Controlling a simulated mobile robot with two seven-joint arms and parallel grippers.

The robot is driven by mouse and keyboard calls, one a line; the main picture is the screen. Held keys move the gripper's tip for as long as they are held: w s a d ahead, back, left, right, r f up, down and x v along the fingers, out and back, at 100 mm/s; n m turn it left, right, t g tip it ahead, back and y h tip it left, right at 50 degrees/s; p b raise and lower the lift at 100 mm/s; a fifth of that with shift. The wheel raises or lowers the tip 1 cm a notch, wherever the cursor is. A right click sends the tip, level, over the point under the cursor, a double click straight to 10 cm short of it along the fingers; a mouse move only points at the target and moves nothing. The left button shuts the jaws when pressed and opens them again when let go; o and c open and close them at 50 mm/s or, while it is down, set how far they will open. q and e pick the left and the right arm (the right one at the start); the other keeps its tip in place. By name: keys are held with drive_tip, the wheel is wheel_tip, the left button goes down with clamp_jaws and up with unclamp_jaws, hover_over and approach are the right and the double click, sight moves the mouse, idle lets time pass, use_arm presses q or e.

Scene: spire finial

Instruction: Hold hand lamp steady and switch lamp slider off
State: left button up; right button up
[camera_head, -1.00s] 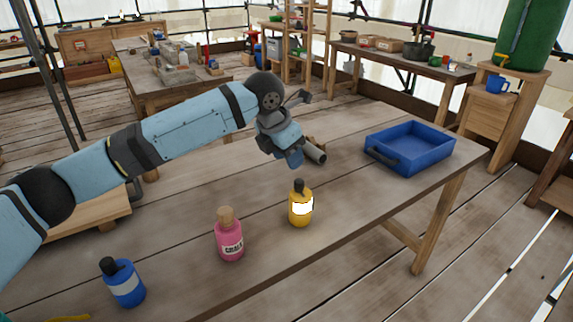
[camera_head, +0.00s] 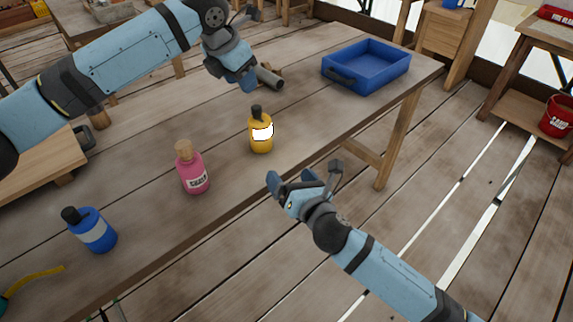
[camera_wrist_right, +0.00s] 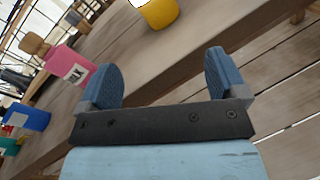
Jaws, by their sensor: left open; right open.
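I cannot make out a slider. My left gripper (camera_head: 236,78) is open, pointing down close to the cylinder; I cannot tell whether they touch. A yellow bottle-shaped thing (camera_head: 261,144) with a black top and a bright white, glowing-looking patch stands upright near the front edge; it shows at the top of the right wrist view (camera_wrist_right: 158,13). My right gripper (camera_head: 292,180) is open and empty, just off the front edge, apart from the yellow thing.
A pink corked bottle (camera_head: 193,172) and a blue bottle (camera_head: 97,232) stand left along the front edge of the wooden table (camera_head: 190,115). A blue tray (camera_head: 352,86) sits at the table's right end.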

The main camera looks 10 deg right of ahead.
sight(265, 138)
drive_tip(key=w+a+n, duration=0.1)
drive_tip(key=w+a, duration=0.1)
drive_tip(key=w, duration=0.3)
drive_tip(key=w+a+r+n, duration=0.1)
drive_tip(key=w+a+n, duration=0.1)
drive_tip(key=w, duration=0.3)
drive_tip(key=w+a+r+n, duration=0.1)
drive_tip(key=w+a, duration=0.1)
drive_tip(key=w, duration=0.3)
drive_tip(key=shift+a+n+t+y, duration=0.15)
drive_tip(key=shift+n+t+y, duration=0.15)
drive_tip(key=shift+n, duration=0.1)
